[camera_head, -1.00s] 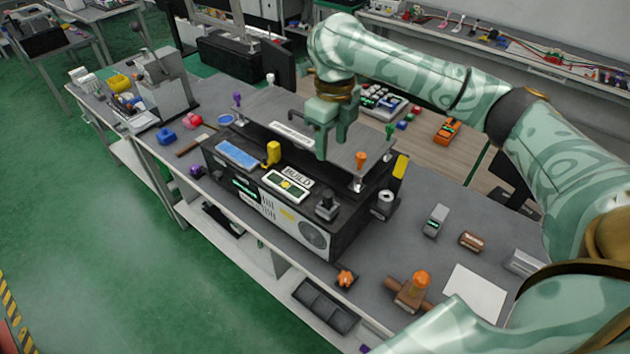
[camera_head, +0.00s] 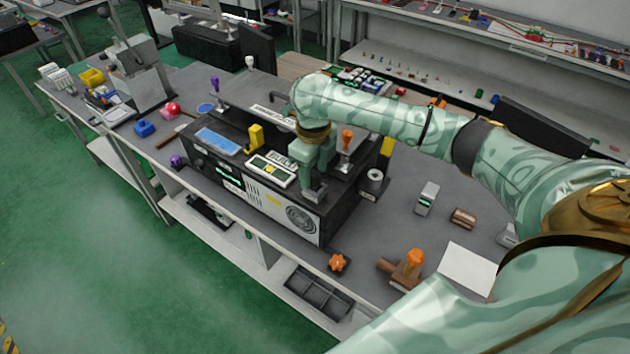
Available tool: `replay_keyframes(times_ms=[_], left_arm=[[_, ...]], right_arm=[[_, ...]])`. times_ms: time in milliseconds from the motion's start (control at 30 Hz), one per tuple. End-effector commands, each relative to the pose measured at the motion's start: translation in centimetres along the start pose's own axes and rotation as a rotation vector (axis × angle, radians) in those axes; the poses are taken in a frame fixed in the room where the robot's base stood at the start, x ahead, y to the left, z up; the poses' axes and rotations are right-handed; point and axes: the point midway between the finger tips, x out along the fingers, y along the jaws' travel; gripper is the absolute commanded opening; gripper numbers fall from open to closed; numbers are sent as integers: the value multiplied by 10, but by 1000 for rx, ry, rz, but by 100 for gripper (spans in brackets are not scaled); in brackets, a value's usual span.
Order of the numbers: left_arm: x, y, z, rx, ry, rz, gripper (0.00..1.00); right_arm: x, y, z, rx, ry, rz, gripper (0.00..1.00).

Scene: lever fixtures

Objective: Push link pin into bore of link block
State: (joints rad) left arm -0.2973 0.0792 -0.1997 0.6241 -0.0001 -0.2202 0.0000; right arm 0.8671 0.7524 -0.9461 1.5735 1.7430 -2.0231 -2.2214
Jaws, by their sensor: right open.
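My right gripper (camera_head: 313,172) points down over the front right corner of the dark console (camera_head: 340,215). It is open, with its fingers just above or around a small grey block-like fixture (camera_head: 314,193). The fingers partly hide this fixture, and I cannot tell whether they touch it. Which part is the link pin or the link block is not clear at this size, and no bore can be made out. A brown block (camera_head: 407,276) with an orange knob (camera_head: 415,257) and a short brown rod stands on the bench to the right. My left gripper is not in view.
A yellow lever (camera_head: 255,137) and an orange-topped lever (camera_head: 347,139) stand on the console near my right gripper. A brown cylinder (camera_head: 464,217), a grey box (camera_head: 427,198) and a white sheet (camera_head: 467,268) lie on the bench at right. An orange star knob (camera_head: 337,262) sits by the front edge.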

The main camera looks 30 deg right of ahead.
Motion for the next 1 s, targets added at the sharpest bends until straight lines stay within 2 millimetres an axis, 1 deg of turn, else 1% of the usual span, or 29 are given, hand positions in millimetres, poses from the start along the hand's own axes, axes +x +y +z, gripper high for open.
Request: replay_keyframes(times_ms=[33,100,300,333,367,400,467,500,833,933,1000], left_arm=[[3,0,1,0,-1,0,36],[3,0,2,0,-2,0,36],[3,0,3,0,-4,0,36],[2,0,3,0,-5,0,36],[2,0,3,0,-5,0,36],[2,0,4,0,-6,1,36],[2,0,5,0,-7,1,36],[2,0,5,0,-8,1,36],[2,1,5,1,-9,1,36],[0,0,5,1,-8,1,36],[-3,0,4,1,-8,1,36]], right_arm=[[7,0,0,0,1,0,49],[10,0,0,-2,-1,-1,49],[10,0,0,-2,-2,-1,49],[10,0,0,-2,-2,-1,44],[10,0,0,-2,-1,-1,35],[10,0,0,-2,-1,-1,24],[10,0,0,-2,-1,-1,7],[10,0,0,-2,-1,-1,1],[8,0,0,-2,-2,-2,1],[0,-1,0,0,-2,-2,1],[-9,-1,0,-1,-3,-2,1]])
